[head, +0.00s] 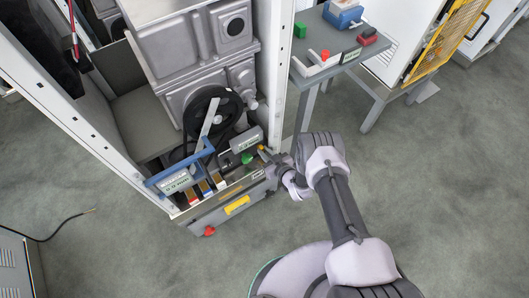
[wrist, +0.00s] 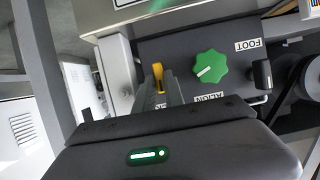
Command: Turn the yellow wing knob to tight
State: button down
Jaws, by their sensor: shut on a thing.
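The yellow wing knob (wrist: 158,74) shows as a narrow upright yellow wing in the wrist view, between the fingertips of my gripper (wrist: 161,92). My gripper is shut on it. The fingers hide the lower part of the knob and part of the label under it, so I cannot read the knob's setting. In the head view the knob (head: 262,148) is a small yellow spot at the right end of the machine's low panel, with my gripper (head: 268,155) at it from the right.
A green lobed knob (wrist: 210,67) sits close to the right of the yellow one, near labels FOOT and ALIGN. A black lever or knob (wrist: 262,74) is further right. In the head view a white frame post (head: 275,65) stands behind my gripper. Open floor lies right.

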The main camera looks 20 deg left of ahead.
jog(key=shift+w+r, duration=0.1)
dwell(0.3)
jog(key=c, duration=1.4)
grip_release()
jog(key=shift+c, duration=0.2)
